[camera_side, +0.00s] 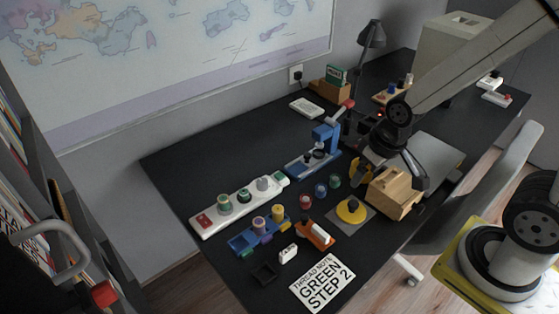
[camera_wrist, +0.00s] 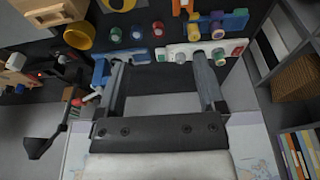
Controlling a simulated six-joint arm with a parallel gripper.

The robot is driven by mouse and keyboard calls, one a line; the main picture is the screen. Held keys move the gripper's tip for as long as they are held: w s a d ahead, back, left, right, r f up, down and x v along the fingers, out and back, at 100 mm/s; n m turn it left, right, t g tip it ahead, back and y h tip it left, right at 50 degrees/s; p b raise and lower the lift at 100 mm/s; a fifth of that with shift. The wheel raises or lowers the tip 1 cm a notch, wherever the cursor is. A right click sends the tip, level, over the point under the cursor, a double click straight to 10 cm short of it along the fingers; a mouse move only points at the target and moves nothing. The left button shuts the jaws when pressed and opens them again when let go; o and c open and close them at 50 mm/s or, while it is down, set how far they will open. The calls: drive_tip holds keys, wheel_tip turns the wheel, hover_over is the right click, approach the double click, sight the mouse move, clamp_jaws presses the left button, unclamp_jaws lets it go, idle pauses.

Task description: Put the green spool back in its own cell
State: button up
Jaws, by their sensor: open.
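The green spool (camera_side: 335,181) stands at the back of a short row with a blue spool (camera_side: 320,189) and a red spool (camera_side: 305,202). The green spool also shows in the wrist view (camera_wrist: 115,35), at the left of that row. A blue tray (camera_side: 237,243) has coloured tabs at its front; two spools (camera_side: 259,225) stand in it and its left end looks empty. My gripper (camera_side: 396,172) is open and empty, above the right part of the desk near the wooden block. In the wrist view its fingers (camera_wrist: 160,62) reach toward the row, apart from the spools.
A white rack (camera_side: 212,229) holds several pegs or spools, one dark green. A blue press (camera_side: 322,146), a yellow piece on a grey pad (camera_side: 349,211), a wooden block (camera_side: 393,192) and an orange tool (camera_side: 317,237) stand close by. A note (camera_side: 322,283) reads "GREEN STEP 2". The desk's back left is clear.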

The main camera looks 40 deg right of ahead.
idle(0.3)
drive_tip(key=n+g, duration=0.1)
drive_tip(key=n, duration=0.1)
hover_over(223, 198)
drive_tip(key=f, duration=1.4)
drive_tip(key=shift+s+d+f, duration=0.15)
drive_tip(key=shift+s+d, duration=0.15)
drive_tip(key=shift+s, duration=0.1)
drive_tip(key=shift+w+a+f, duration=0.1)
drive_tip(key=shift+a+f, duration=0.15)
drive_tip(key=shift+w+f, duration=0.15)
drive_tip(key=shift+f, duration=1.15)
